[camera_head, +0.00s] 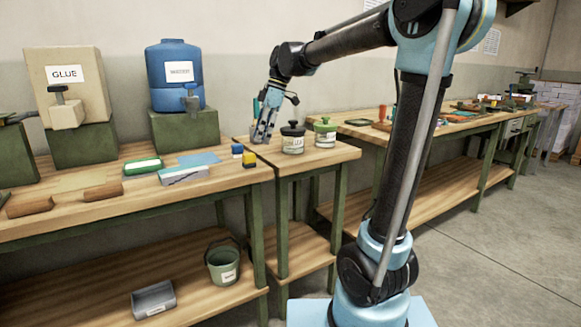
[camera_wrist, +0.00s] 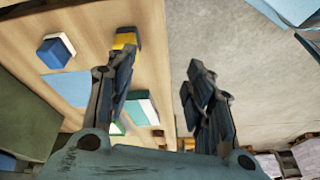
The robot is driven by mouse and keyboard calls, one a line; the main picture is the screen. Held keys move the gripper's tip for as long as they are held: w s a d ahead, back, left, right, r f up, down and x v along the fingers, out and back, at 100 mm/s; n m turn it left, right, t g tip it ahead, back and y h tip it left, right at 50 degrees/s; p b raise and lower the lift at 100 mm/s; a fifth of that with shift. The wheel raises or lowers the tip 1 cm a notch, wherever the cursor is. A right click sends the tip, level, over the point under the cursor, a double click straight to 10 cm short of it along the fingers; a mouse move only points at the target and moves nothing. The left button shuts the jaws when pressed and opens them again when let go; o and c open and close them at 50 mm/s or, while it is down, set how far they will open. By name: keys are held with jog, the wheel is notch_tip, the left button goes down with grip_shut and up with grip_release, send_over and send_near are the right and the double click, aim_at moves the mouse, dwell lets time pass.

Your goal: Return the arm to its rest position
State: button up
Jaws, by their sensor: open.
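My arm rises from its light blue base and bends over to the left in the head view. My gripper (camera_head: 263,132) hangs above the bench near its back edge, behind the blue and yellow blocks and left of the jars. In the wrist view my gripper (camera_wrist: 160,68) has its two dark fingers spread wide with nothing between them. The yellow block (camera_head: 249,160) and the blue block (camera_head: 237,150) sit on the bench. In the wrist view the yellow block (camera_wrist: 126,39) shows beyond the left fingertip.
A dark-lidded jar (camera_head: 292,141) and a green-lidded jar (camera_head: 325,136) stand right of my gripper. A blue jug (camera_head: 174,85) and a glue box (camera_head: 68,80) stand on green stands at left. A green bucket (camera_head: 223,263) is on the lower shelf. Floor at right is clear.

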jog(key=s+d+f+m+t+h, duration=0.1)
jog(key=s+d+f+m, duration=0.9)
jog(key=d, duration=0.4)
jog(key=s+d+f+m+t+h, duration=0.2)
jog(key=s+d+f+m, duration=0.8)
jog(key=s+d+f, duration=0.3)
notch_tip(320, 180, down, 2)
jog(key=shift+s+d+f+t+h, duration=0.15)
jog(key=shift+d+t+h, duration=0.15)
jog(key=shift+d, duration=0.45)
